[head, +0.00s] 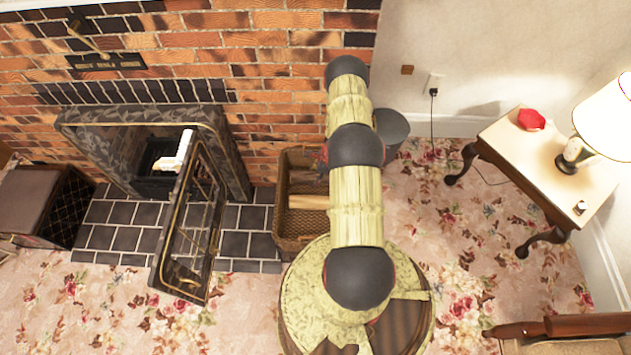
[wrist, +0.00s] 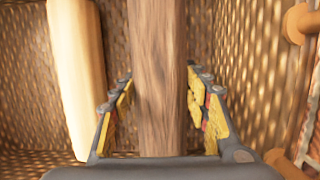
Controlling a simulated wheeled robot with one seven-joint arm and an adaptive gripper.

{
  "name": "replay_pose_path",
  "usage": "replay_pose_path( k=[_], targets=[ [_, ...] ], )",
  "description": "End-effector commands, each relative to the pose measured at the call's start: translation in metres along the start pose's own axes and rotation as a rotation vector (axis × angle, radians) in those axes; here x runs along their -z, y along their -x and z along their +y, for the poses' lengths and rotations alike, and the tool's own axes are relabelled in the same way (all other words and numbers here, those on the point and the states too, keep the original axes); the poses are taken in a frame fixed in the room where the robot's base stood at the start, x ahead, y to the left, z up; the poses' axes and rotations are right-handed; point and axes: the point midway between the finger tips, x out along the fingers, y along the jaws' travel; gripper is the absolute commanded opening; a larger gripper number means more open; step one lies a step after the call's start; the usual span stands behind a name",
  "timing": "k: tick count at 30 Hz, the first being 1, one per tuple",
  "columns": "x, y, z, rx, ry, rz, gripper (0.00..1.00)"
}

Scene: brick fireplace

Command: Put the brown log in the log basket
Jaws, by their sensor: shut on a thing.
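The brown log (wrist: 158,45) stands out in the middle of the wrist view, running away from me between the fingers. My gripper (wrist: 159,76) is shut on it, with yellow-padded fingertips at its two sides. Woven wicker walls surround the log and the fingers in the wrist view, so they are inside the log basket (wrist: 230,35). In the head view the basket (head: 291,242) stands on the floor by the hearth, partly behind my arm. My arm mostly hides the gripper there, and I cannot make out the brown log. Whether the log touches the basket's bottom is unclear.
A pale log (wrist: 75,75) lies in the basket left of the brown one; it also shows in the head view (head: 308,202). An open fireplace door (head: 190,235) stands left of the basket. A grey bin (head: 393,125) and a side table (head: 520,150) are to the right.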

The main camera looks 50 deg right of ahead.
Motion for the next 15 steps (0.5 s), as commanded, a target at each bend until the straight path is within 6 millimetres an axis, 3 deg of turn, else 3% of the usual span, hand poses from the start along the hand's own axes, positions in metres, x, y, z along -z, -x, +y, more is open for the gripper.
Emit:
replay_pose_path(
  k=[4,15],
  targets=[
    [0.005,-0.020,0.001,-0.001,-0.001,0.000,0.02],
    [0.006,-0.023,0.000,-0.001,0.000,0.000,0.02]
  ],
)
